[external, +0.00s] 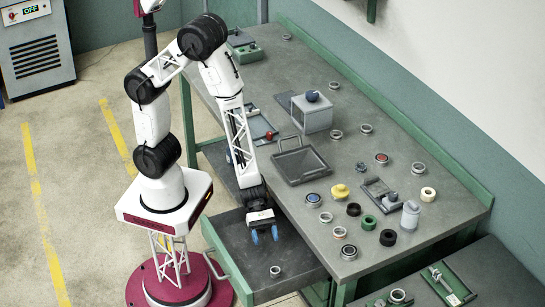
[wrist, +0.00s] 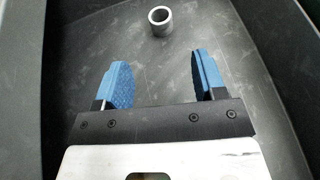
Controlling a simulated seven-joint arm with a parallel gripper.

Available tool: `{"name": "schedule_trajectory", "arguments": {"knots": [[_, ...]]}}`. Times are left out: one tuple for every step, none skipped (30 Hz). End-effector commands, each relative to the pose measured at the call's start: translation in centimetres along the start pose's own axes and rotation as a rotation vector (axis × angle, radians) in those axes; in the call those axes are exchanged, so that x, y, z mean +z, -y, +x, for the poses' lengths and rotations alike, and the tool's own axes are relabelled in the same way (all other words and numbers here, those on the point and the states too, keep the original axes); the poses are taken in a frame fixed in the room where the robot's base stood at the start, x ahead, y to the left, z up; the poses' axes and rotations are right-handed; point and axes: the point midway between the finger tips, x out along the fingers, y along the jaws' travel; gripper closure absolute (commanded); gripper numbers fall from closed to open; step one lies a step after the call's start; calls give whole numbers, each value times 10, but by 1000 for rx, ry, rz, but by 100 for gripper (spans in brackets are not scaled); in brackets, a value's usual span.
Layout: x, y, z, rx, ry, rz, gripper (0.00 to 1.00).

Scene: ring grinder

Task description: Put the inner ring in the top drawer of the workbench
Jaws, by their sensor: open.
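The inner ring appears to be the small plain grey metal ring (external: 275,271) lying on the floor of the open top drawer (external: 296,274). It also shows in the wrist view (wrist: 160,20) at the top centre, standing free of the fingers. My gripper (external: 265,236) is over the drawer, pointing down, with its blue fingers apart. In the wrist view the gripper (wrist: 158,83) is open with nothing between its fingers, and the ring lies beyond the fingertips. The drawer's green front (external: 225,262) is pulled out to the left of the workbench.
The workbench top (external: 300,225) carries several rings and jars, a grey tray (external: 300,163) and a grey box (external: 311,113). The bench edge stands above the drawer on its right. The drawer floor around the ring is clear, with walls at the sides.

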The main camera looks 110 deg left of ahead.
Motion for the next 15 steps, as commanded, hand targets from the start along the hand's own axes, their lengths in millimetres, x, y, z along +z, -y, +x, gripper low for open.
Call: {"name": "schedule_trajectory", "arguments": {"knots": [[0, 0, 0, 0, 0, 0, 36], [0, 0, 0, 0, 0, 0, 36], [0, 0, 0, -1, 0, 1, 36], [1, 0, 0, -2, 0, 3, 36], [2, 0, 0, -4, 1, 5, 36], [3, 1, -1, -8, 2, 11, 36], [5, 1, -2, -13, 3, 18, 36], [8, 2, -2, -20, 4, 27, 36], [12, 3, -4, -30, 6, 42, 36], [16, 4, -5, -40, 8, 57, 36], [20, 5, -7, -52, 10, 73, 36], [26, 8, -10, -71, 13, 100, 36], [31, 10, -12, -87, 14, 123, 36], [37, 12, -15, -104, 16, 148, 36], [45, 15, -20, -129, 19, 185, 36]]}}
